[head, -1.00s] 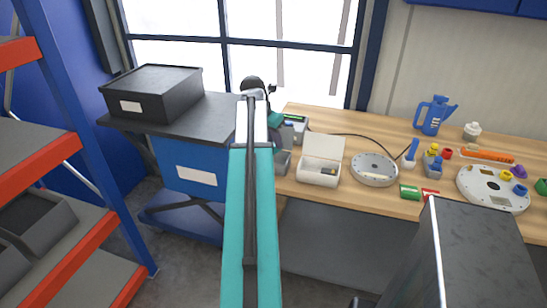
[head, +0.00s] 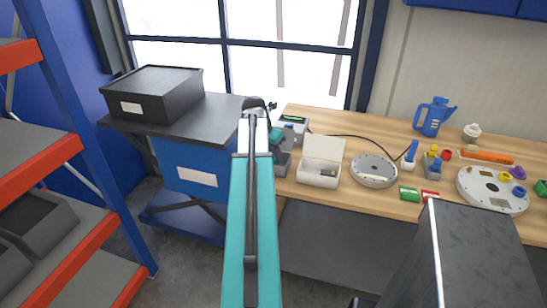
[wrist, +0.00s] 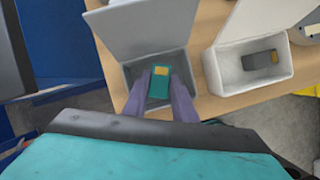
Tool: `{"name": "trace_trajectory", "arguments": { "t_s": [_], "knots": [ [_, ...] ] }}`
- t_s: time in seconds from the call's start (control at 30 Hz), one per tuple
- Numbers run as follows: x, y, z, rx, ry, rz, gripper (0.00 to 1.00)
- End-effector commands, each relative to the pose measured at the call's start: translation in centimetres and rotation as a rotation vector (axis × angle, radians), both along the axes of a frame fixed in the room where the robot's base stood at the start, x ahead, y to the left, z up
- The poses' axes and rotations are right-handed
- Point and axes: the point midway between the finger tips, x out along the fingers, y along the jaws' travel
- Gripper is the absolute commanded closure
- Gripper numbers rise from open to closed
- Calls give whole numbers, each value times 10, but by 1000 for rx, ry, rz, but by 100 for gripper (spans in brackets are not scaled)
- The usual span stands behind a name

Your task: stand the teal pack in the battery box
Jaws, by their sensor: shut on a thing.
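The teal pack (wrist: 158,88), with a yellow patch on its far end, is between the two purple-grey fingers of my gripper (wrist: 159,90) in the wrist view. My gripper is shut on it. The pack is over or inside the opening of a grey box (wrist: 128,74) whose lid (wrist: 145,28) stands raised behind it. I cannot tell whether the pack touches the box floor. In the head view the grey box (head: 284,164) is partly hidden by my arm, and the pack cannot be made out.
A white open box (head: 318,178) holding a dark pack stands right of the grey box. A device with a green strip (head: 293,120) is behind. A round grey plate (head: 374,170) and several small parts lie farther right. A black bin (head: 152,92) stands on the left cart.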

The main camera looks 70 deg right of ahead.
Motion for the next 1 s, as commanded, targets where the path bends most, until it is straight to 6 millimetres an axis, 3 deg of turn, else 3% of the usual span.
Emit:
{"name": "trace_trajectory", "arguments": {
  "t_s": [0.2,0.67,0.7,0.77,1.0],
  "knots": [
    [0,0,-14,0,0,1,100],
    [1,0,-18,-1,0,1,100],
    [1,0,-18,0,-1,1,69],
    [1,1,-18,0,-1,1,59],
    [1,0,-18,0,0,1,57]
  ]
}}
